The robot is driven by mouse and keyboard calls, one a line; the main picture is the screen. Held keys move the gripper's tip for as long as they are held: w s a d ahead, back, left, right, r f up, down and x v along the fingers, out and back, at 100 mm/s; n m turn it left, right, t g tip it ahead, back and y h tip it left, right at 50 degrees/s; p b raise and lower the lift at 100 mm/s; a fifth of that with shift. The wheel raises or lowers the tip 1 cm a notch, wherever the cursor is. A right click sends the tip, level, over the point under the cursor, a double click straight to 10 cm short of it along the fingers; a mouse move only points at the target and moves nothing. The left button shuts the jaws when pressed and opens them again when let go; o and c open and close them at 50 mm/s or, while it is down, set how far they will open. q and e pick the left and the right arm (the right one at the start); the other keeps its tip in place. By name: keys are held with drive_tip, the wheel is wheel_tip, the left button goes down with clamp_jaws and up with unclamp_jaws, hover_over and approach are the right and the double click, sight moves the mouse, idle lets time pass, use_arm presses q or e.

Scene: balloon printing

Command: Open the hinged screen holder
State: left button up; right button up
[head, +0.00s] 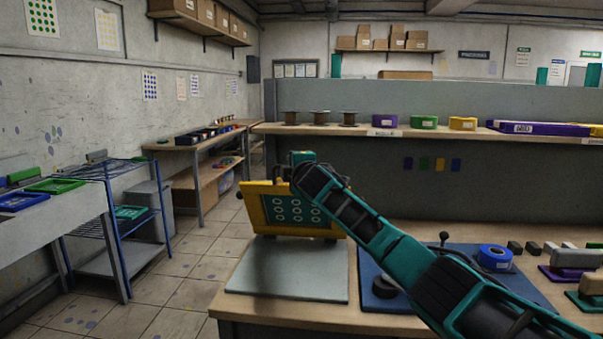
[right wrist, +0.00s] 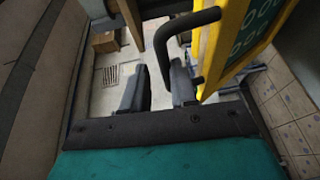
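The hinged screen holder (head: 257,222) is a yellow frame around a teal screen with rows of pale rings. It stands raised and steeply tilted at the back of a flat grey plate (head: 285,285). My right gripper (right wrist: 160,92) is beside the frame's upper edge; in the head view its arm hides part of the frame's top and right. In the right wrist view the two dark fingers are apart. The frame's black bent handle (right wrist: 187,30) reaches down near the right finger; whether it touches is unclear. The yellow frame (right wrist: 222,45) is right of the fingers. My left gripper is not in view.
Right of the plate lies a blue mat (head: 368,275) with a dark round object, partly behind my arm. A blue roll (head: 495,257) and several stamp-like blocks stand farther right. A shelf (head: 400,131) with spools and colored rolls runs behind.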

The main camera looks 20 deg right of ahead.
drive_tip(key=s+a, duration=0.1)
drive_tip(key=s, duration=1.1)
drive_tip(key=shift+s+a+r+b, duration=0.2)
drive_tip(key=shift+a+r+b, duration=0.1)
drive_tip(key=shift+a+r, duration=0.15)
drive_tip(key=s+a+f+m+g+y, duration=0.1)
drive_tip(key=s+a+f+m+y, duration=0.2)
drive_tip(key=f, duration=0.7)
drive_tip(key=s+a+f+g, duration=0.1)
drive_tip(key=s+a+f, duration=0.35)
drive_tip(key=f, duration=0.45)
drive_tip(key=s+a+f+m+g+y, duration=0.25)
drive_tip(key=s+f, duration=0.25)
drive_tip(key=f, duration=0.5)
drive_tip(key=s+f+m+g, duration=0.1)
drive_tip(key=s+f+m, duration=0.3)
drive_tip(key=s+f, duration=0.3)
drive_tip(key=s+a+f+m, duration=0.1)
drive_tip(key=s+f+m, duration=0.3)
drive_tip(key=s, duration=1.2)
wheel_tip(320, 180, down, 4)
drive_tip(key=shift+a+f+g+h, duration=0.1)
drive_tip(key=shift+a+g+h, duration=0.15)
drive_tip(key=shift+g+h, duration=0.15)
